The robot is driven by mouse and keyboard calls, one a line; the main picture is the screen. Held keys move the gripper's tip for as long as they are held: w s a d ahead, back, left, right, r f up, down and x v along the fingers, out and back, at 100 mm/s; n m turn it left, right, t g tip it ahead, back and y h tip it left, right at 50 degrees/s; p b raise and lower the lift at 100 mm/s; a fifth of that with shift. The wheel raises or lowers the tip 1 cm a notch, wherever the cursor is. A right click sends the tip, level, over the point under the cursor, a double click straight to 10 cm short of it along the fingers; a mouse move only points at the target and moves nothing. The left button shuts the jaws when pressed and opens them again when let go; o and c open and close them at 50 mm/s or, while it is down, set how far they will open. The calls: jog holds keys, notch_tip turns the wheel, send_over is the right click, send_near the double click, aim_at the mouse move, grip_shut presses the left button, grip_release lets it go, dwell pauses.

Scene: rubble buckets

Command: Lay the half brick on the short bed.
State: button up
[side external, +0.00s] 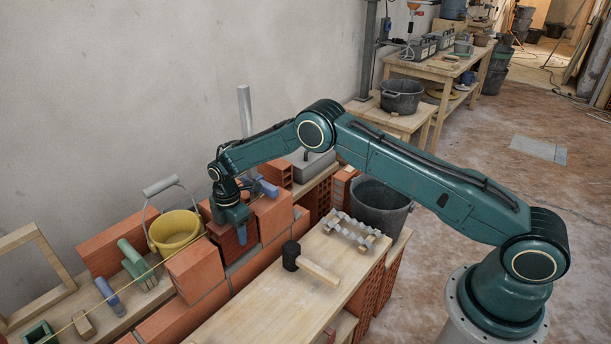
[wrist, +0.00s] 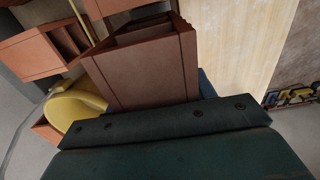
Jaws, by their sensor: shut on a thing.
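My gripper (side external: 236,226) is over the brick wall, shut on the half brick (side external: 227,243).
A yellow bucket (side external: 175,231) stands close left of my gripper. A taut yellow string (side external: 150,271) runs along the wall. A hammer (side external: 308,265) and a grey metal rack (side external: 350,231) lie on the wooden board (side external: 262,301) in front. A dark bucket (side external: 378,208) stands behind the board.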

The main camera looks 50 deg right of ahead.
jog(key=shift+f, duration=0.7)
dwell(1.0)
jog(key=o, duration=1.5)
jog(key=shift+c, duration=0.2)
jog(key=shift+o, duration=0.2)
jog(key=shift+f, duration=0.15)
notch_tip(320, 180, up, 12)
jog(key=shift+r, duration=1)
